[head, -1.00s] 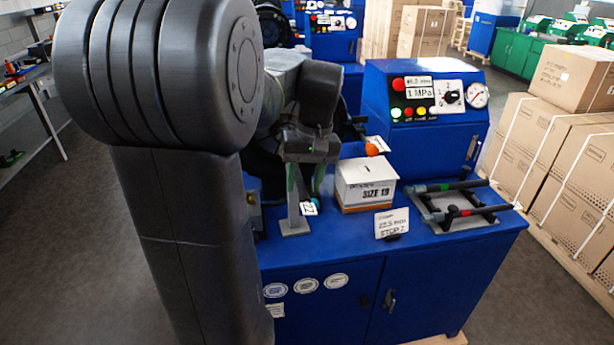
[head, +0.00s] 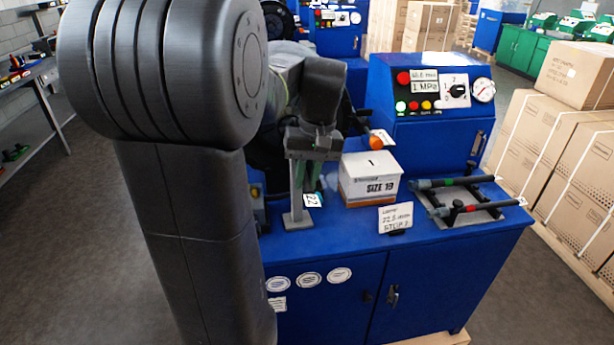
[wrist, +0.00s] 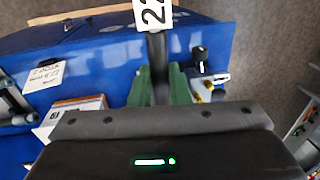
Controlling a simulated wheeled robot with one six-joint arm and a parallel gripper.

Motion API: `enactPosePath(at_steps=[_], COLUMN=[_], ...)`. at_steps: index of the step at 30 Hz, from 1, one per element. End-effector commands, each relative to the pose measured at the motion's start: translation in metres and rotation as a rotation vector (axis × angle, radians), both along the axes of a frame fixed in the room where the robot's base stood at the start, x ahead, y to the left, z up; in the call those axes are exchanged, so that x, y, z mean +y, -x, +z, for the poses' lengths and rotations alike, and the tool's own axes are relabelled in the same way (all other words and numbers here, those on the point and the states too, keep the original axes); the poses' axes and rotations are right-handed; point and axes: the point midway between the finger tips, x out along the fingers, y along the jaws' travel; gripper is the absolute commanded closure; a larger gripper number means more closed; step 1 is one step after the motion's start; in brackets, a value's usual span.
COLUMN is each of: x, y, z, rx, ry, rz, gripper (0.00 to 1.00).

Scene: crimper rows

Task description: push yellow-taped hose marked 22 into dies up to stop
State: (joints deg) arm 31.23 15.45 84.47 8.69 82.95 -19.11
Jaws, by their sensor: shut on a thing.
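My gripper (head: 306,174) is over the left part of the blue crimper bench, its green fingers pointing down. In the wrist view the fingers (wrist: 160,88) are closed on both sides of a dark hose (wrist: 157,52). The hose carries a white tag (wrist: 153,12) marked 22, and the tag also shows in the head view (head: 312,200) below the fingers. Yellow tape on the hose cannot be made out. The dies are hidden behind my arm, so I cannot tell how the hose end stands to them.
A white and brown box (head: 371,184) marked SIZE 19 stands just right of my gripper. A label card (head: 396,217) is in front of it. A rack (head: 466,212) with dark hoses, banded green and red, lies at the right. The control panel (head: 431,92) rises behind.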

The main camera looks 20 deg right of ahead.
Motion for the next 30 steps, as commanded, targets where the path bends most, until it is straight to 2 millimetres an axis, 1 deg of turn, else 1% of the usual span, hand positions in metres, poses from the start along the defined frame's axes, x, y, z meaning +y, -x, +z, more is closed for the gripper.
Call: enactPosePath(at_steps=[11,30], x=[0.0,0.001], y=[0.0,0.0], z=[0.0,-0.012], rx=[-0.003,-0.065], ry=[0.001,0.015], rz=[0.0,-0.008], gripper=[1.0,1.0])
